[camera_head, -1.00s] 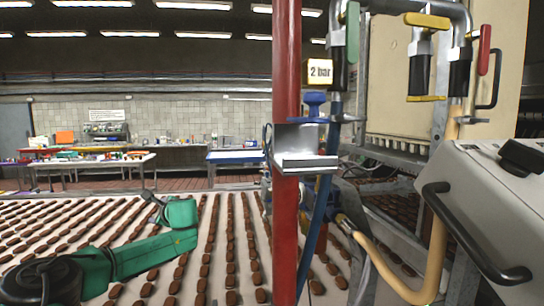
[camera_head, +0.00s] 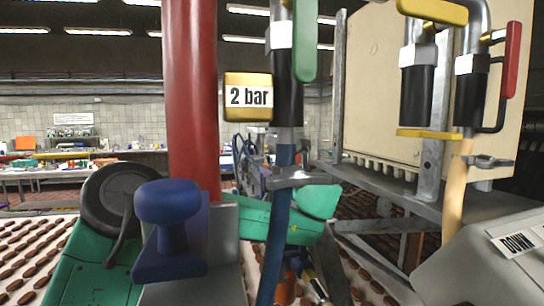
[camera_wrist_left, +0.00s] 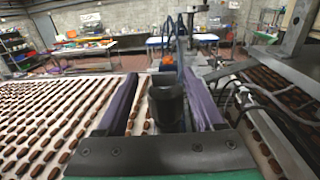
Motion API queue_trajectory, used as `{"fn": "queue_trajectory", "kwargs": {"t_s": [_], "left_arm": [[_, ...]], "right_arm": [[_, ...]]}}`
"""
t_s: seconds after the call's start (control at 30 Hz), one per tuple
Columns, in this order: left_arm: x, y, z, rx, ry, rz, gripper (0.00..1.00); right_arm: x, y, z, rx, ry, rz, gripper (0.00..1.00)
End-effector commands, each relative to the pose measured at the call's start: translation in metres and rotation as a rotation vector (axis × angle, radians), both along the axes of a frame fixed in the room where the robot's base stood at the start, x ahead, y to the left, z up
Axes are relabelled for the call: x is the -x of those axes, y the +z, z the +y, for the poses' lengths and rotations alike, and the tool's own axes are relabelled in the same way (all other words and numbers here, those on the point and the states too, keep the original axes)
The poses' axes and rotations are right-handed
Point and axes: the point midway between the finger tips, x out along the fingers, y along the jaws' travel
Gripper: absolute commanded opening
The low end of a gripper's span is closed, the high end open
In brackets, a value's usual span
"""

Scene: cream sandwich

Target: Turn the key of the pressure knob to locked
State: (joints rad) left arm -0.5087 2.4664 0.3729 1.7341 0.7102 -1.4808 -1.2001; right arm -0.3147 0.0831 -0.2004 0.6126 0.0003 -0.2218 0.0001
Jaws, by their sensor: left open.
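The pressure knob is likely the blue round-topped knob (camera_head: 168,205) on a blue base, close in front of the red post in the head view. A grey bracket (camera_head: 226,245) is beside it. I cannot make out a separate key or its position. A gold-edged "2 bar" sign (camera_head: 248,97) is to the right of the post. My left gripper (camera_wrist_left: 162,75) shows in the left wrist view with its two purple fingers apart. A dark cylinder (camera_wrist_left: 167,105) shows between them; whether they touch it I cannot tell. In the head view its fingers are hidden or not discernible. My right gripper is not in view.
The red post (camera_head: 190,95) stands close in front, with green sections of my arm at either side of it. A blue hose (camera_head: 277,225) and pipes with yellow and red handles are to the right. A grey box (camera_head: 490,255) is at lower right. Belts carry brown biscuits.

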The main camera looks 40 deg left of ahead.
Motion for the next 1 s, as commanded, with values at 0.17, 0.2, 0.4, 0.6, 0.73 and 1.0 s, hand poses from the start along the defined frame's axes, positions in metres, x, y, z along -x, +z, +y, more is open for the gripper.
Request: {"fn": "queue_trajectory", "kwargs": {"t_s": [0.17,0.2,0.4,0.6,0.73,1.0], "left_arm": [[-0.018,0.005,0.032,0.001,0.002,0.0,0.7],[-0.02,0.003,0.036,0.0,0.002,0.0,0.7],[-0.024,0.0,0.042,-0.001,0.0,-0.002,0.7],[-0.024,0.0,0.042,0.0,0.0,-0.001,0.39],[-0.024,0.0,0.042,0.0,0.0,-0.001,0.0],[-0.024,-0.001,0.042,0.0,-0.01,-0.001,0.0]], "right_arm": [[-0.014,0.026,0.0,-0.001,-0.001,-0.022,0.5],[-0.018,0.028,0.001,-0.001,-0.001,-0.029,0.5],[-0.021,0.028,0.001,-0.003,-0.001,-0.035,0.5],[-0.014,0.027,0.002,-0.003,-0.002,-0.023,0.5],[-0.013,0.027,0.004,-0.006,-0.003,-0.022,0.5],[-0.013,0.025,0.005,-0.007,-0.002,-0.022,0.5]]}}
